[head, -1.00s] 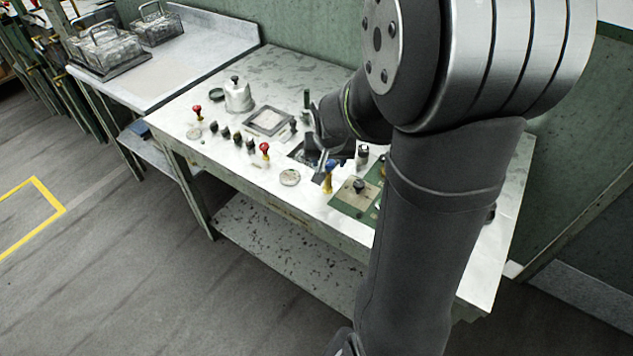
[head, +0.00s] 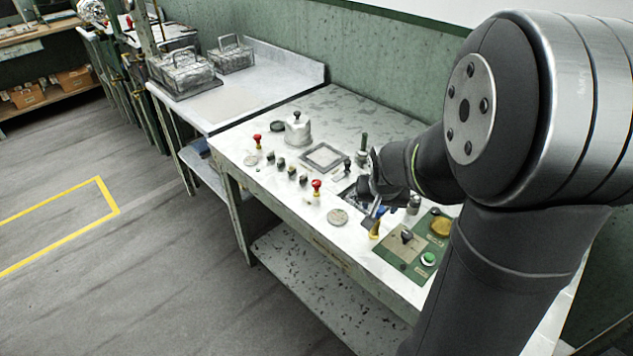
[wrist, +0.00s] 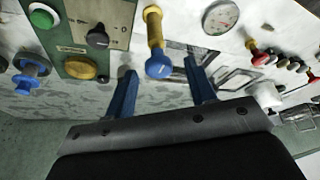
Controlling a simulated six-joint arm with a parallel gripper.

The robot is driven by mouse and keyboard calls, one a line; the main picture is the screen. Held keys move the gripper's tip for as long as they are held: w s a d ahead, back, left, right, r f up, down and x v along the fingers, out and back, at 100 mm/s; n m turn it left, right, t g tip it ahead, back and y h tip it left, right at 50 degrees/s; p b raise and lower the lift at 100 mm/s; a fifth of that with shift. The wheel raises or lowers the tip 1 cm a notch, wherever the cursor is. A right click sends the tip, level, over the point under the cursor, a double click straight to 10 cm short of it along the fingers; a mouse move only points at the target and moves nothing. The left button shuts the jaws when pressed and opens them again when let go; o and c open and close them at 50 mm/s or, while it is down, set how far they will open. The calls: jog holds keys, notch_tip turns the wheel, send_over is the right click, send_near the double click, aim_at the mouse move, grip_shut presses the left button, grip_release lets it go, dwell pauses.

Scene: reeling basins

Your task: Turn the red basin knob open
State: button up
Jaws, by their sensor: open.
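Two red-topped knobs stand on the white bench top in the head view: a nearer red knob (head: 316,185) and a farther red knob (head: 257,139). In the wrist view, one red knob (wrist: 259,57) is right of my gripper and another (wrist: 312,79) is at the right edge. I cannot tell which is the basin knob. My gripper (wrist: 160,69) is open and empty, its two blue fingers apart. A blue-topped knob on a yellow stem (wrist: 158,62) shows between the fingertips, apparently untouched. In the head view, my gripper (head: 373,207) is partly hidden by my arm, right of the red knobs.
A round gauge (head: 338,217) lies between the nearer red knob and the blue-topped knob. Several dark knobs (head: 291,172) stand in a row between the red ones. A green control panel (head: 408,250) is at the right. A white lidded pot (head: 298,130) stands behind.

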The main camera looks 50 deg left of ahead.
jog(key=shift+w+a+r, duration=0.45)
jog(key=shift+a+r, duration=0.25)
jog(key=shift+r, duration=0.1)
jog(key=s+a+r+n, duration=0.1)
jog(key=a+r, duration=0.2)
jog(key=a, duration=0.4)
jog(key=n, duration=0.1)
send_near(316, 182)
jog(key=shift+g+y, duration=0.3)
jog(key=x, duration=0.8)
jog(key=shift+w+d+f, duration=0.1)
jog(key=shift+w+d, duration=0.2)
jog(key=shift+w, duration=0.05)
jog(key=c, duration=1)
